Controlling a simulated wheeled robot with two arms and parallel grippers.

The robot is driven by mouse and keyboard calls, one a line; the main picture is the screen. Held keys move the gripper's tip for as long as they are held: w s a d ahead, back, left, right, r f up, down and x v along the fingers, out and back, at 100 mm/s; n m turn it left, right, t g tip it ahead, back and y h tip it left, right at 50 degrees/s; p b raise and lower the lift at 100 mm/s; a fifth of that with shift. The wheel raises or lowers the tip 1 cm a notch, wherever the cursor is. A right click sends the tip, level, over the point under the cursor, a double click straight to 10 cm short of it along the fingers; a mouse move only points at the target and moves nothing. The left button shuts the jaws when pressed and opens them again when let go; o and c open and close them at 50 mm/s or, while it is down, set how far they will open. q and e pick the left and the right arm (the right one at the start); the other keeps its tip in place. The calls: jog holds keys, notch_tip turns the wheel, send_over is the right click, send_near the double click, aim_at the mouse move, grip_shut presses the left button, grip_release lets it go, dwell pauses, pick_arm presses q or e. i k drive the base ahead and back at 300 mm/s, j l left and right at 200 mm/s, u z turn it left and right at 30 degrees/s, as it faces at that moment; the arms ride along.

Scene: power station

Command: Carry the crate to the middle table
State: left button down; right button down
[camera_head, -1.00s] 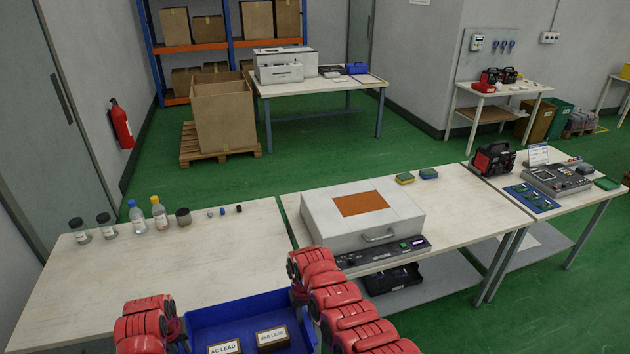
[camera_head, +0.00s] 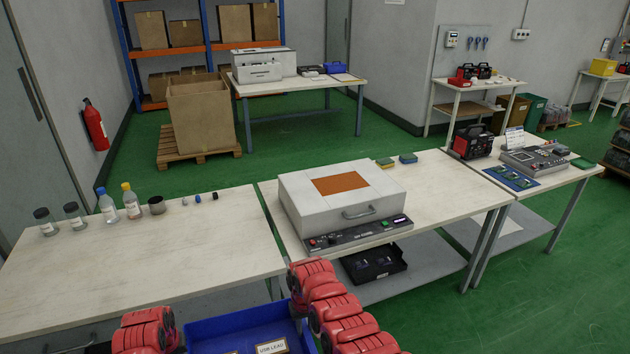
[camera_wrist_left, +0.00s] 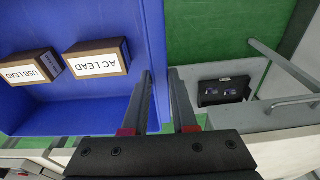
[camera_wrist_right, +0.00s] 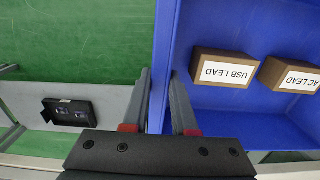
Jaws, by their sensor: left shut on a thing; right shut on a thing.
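The blue crate (camera_head: 250,322) shows at the bottom of the head view, partly cut off. It holds a small box labelled USB LEAD (camera_head: 272,347) and one labelled AC LEAD (camera_wrist_left: 97,58). My left gripper (camera_wrist_left: 160,88) is shut on one crate wall. My right gripper (camera_wrist_right: 159,88) is shut on the opposite wall. In the head view my red arms flank the crate and the fingertips are hidden. The crate is on the near side of the tables. The middle table (camera_head: 443,180) of the front row carries a large white case (camera_head: 300,200).
The left table (camera_head: 120,262) has bottles and jars along its back; its front is bare. A control strip (camera_head: 358,234) lies before the case. A black tray (camera_head: 373,263) sits on the lower shelf. The right table (camera_head: 545,177) holds a red-black device (camera_head: 472,142) and a panel.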

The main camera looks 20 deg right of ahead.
aim_at(441, 188)
jog(key=l+z, duration=0.1)
jog(key=z, duration=1.1)
jog(key=i+l+z, duration=0.1)
jog(key=i+l, duration=0.3)
jog(key=i+l+z, duration=0.1)
jog(key=i+l, duration=0.3)
jog(key=i, duration=0.2)
